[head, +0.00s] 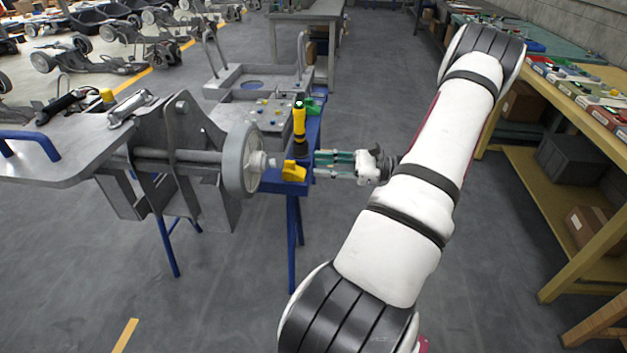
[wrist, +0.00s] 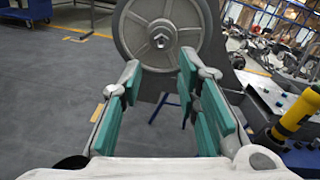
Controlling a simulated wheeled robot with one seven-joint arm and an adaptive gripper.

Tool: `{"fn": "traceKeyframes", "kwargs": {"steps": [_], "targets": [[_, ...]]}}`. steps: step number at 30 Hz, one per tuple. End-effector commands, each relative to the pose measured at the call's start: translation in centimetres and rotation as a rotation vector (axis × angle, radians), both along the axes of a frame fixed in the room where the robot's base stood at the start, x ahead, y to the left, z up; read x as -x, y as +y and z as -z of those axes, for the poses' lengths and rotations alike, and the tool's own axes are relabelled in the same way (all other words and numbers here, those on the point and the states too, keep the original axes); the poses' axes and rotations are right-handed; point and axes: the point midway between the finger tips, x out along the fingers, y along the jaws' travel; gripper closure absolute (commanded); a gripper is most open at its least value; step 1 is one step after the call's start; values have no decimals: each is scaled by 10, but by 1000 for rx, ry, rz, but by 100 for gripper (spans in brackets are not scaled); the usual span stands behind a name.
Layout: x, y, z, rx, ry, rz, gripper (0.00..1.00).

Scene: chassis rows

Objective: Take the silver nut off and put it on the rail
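The grey wheel (head: 240,165) stands upright on the axle of the raised chassis. The wheel's face (wrist: 133,33) fills the upper middle of the wrist view. The silver nut (wrist: 160,40) sits at the wheel's hub; in the head view only a small pale hub area shows. My gripper (head: 317,164) is to the right of the wheel, pointing at its hub and apart from it. In the wrist view its green-padded fingers (wrist: 160,73) are spread with nothing between them. I cannot tell for sure which part is the rail.
A blue-legged stand (head: 291,225) is behind the wheel and gripper. It carries a yellow block (head: 293,171) and an upright yellow-and-black tool (head: 300,120), close to my fingers. A grey tray (head: 225,82) stands behind. Shelves (head: 555,185) line the right; open floor lies between.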

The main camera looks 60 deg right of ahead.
Motion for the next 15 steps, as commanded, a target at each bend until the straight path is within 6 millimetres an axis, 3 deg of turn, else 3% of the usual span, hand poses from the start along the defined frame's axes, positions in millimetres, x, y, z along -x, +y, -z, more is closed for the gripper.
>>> {"fn": "traceKeyframes", "kwargs": {"steps": [5,15], "targets": [[2,-5,6,-19,-15,30,70],[-27,7,6,-18,-14,26,70]]}}
